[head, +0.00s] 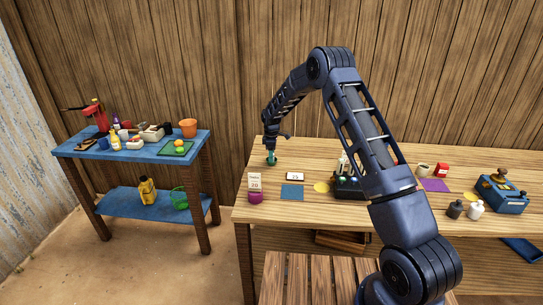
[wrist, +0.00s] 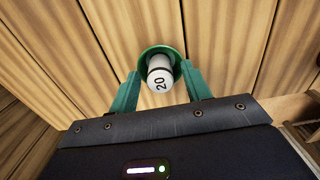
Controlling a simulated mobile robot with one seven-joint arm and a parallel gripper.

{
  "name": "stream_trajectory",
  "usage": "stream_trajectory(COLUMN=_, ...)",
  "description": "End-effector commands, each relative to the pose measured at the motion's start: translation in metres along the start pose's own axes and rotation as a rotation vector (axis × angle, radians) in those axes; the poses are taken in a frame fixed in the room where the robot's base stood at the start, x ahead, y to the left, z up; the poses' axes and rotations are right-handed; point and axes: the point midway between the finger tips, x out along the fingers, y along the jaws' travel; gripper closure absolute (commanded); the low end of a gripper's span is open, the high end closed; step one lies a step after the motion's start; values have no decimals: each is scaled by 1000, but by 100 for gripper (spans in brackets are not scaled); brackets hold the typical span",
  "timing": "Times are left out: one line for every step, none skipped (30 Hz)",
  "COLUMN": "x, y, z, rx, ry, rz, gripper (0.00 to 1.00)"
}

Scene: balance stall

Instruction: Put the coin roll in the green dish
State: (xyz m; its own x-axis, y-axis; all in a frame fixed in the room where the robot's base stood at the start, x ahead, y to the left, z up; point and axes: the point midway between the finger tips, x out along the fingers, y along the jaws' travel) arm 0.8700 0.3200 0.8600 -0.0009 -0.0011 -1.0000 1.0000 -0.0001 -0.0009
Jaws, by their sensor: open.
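The coin roll (wrist: 160,77) is white with a black band and "20" on it. In the wrist view it shows inside the rim of the green dish (wrist: 146,53), tilted or end-on; I cannot tell which. My gripper (wrist: 160,88) is open, its two teal fingers on either side of the roll and apart from it, the tips near the dish. In the head view my gripper (head: 271,156) points down at the far left of the wooden table. The roll and dish cannot be made out clearly there.
On the wooden table (head: 380,215) are a purple pot (head: 255,198), a number card (head: 295,176), a blue mat (head: 292,192), a black rack (head: 349,188) and a blue box (head: 503,196) at right. A cluttered blue table (head: 85,151) stands apart at left.

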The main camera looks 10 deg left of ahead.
Motion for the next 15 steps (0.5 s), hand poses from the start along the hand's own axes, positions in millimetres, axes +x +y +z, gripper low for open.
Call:
stream_trajectory(x=-5, y=0, z=0, rx=0, ry=1, rz=2, gripper=52)
stream_trajectory(x=-9, y=1, z=0, rx=0, ry=1, rz=2, gripper=52)
stream_trajectory(x=-15, y=1, z=0, rx=0, ry=2, rz=3, gripper=52)
stream_trajectory(x=-20, y=1, z=0, rx=0, ry=2, rz=4, gripper=52)
stream_trajectory(x=-25, y=1, z=0, rx=0, ry=2, rz=4, gripper=52)
stream_trajectory(x=-32, y=1, z=0, rx=0, ry=2, rz=4, gripper=52)
stream_trajectory(x=-38, y=1, z=0, rx=0, ry=2, rz=4, gripper=52)
stream_trajectory(x=-45, y=1, z=0, rx=0, ry=2, rz=4, gripper=52)
stream_trajectory(x=-53, y=1, z=0, rx=0, ry=2, rz=4, gripper=52)
stream_trajectory(x=-59, y=1, z=0, rx=-1, ry=2, rz=4, gripper=52)
stream_trajectory(x=-64, y=1, z=0, rx=-1, ry=2, rz=4, gripper=52)
stream_trajectory(x=-72, y=1, z=-1, rx=-1, ry=3, rz=4, gripper=52)
stream_trajectory(x=-78, y=1, z=-1, rx=-1, ry=2, rz=3, gripper=52)
stream_trajectory(x=-83, y=1, z=-1, rx=-1, ry=3, rz=3, gripper=52)
stream_trajectory(x=-90, y=1, z=0, rx=0, ry=3, rz=3, gripper=52)
